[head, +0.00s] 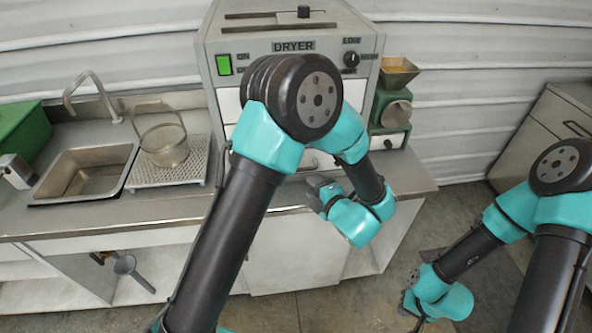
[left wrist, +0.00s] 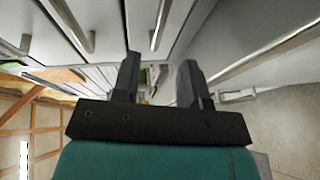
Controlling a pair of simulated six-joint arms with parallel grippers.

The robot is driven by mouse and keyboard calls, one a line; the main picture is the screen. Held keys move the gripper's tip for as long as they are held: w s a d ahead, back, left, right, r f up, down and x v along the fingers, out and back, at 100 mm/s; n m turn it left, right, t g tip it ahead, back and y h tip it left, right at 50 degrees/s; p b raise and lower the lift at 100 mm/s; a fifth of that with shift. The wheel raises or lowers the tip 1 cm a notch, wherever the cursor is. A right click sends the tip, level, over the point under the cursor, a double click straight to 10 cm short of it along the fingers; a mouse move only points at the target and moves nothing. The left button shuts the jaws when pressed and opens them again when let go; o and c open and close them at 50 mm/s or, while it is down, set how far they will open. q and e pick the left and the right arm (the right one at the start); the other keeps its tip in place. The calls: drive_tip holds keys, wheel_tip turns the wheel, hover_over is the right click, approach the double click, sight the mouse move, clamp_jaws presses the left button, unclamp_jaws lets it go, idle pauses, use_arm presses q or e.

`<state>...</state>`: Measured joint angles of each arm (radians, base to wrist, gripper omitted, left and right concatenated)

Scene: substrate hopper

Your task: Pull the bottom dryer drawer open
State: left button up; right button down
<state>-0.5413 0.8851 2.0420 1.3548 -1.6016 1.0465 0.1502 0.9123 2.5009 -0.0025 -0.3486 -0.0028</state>
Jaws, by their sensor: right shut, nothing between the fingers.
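The grey dryer (head: 290,45) stands on the steel counter at the back. Its pale drawer fronts are largely hidden behind my left arm, and a strip shows left of it (head: 229,104). The lower drawer front is mostly covered, so I cannot tell whether it is ajar. My left gripper (head: 322,193) is low in front of the dryer, near the counter's front edge. In the left wrist view its fingers (left wrist: 160,82) are apart with nothing gripped, and several bar handles (left wrist: 160,20) show beyond. My right gripper (head: 410,302) is low at the right, over the floor, shut and empty.
A sink (head: 85,180) and a wire basket (head: 165,143) on a drain rack are left of the dryer. A green mill with a hopper (head: 398,72) stands to its right. A grey cabinet (head: 555,130) is at far right; open floor lies between.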

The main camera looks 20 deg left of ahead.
sight(313, 160)
use_arm(q)
drive_tip(key=x, duration=1)
drive_tip(key=shift+f, duration=0.1)
clamp_jaws()
